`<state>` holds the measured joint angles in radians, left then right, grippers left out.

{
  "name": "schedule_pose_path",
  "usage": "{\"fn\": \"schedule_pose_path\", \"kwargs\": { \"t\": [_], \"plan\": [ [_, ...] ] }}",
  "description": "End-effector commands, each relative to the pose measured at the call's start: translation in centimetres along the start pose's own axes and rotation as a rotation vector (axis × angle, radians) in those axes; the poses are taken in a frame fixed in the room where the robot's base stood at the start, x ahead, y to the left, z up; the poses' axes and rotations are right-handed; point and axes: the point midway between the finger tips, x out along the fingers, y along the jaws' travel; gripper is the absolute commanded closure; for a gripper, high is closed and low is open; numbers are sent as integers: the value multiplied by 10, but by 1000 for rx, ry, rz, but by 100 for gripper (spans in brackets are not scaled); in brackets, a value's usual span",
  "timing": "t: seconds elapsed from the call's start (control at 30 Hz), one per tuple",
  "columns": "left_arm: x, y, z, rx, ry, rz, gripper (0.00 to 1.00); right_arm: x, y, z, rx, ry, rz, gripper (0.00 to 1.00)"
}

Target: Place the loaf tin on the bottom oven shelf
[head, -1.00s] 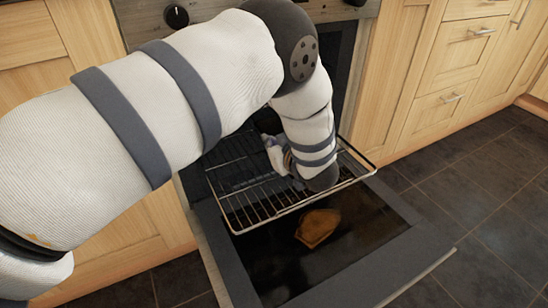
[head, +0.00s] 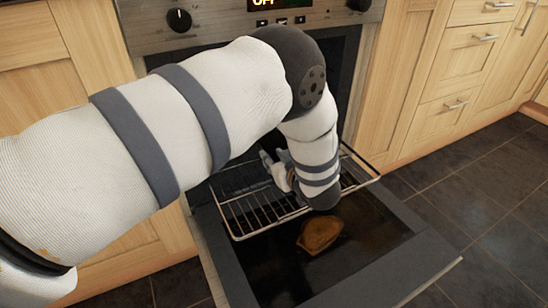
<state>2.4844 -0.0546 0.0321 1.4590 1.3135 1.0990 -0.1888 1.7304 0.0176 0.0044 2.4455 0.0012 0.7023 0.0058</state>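My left arm reaches over the open oven, and my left gripper (head: 273,168) is at the pulled-out wire shelf (head: 250,212), mostly hidden behind my own wrist. I cannot tell whether its fingers are open or shut, or whether they touch the shelf. I cannot make out a loaf tin in the head view. My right gripper is not in view.
The oven door (head: 375,270) is folded down flat below the shelf. A brown patch or object (head: 320,235) shows on its glass. The control panel (head: 225,22) is above. Wooden cabinets (head: 465,60) flank the oven; dark floor tiles (head: 500,225) are clear at right.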

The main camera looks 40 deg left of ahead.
Motion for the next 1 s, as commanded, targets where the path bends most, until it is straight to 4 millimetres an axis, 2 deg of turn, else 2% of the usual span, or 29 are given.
{"fn": "schedule_pose_path", "kwargs": {
  "t": [0.2, 0.4, 0.57, 1.0],
  "plan": [
    [-61, 1, -5, 1, -1, 5, 75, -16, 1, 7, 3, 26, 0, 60],
    [-103, 1, -2, 0, -1, 3, 75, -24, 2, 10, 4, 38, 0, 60],
    [-115, 0, 0, 2, -1, 1, 75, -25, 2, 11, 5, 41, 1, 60],
    [-115, 0, 0, 2, -1, 0, 75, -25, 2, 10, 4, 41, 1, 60]
  ]
}}
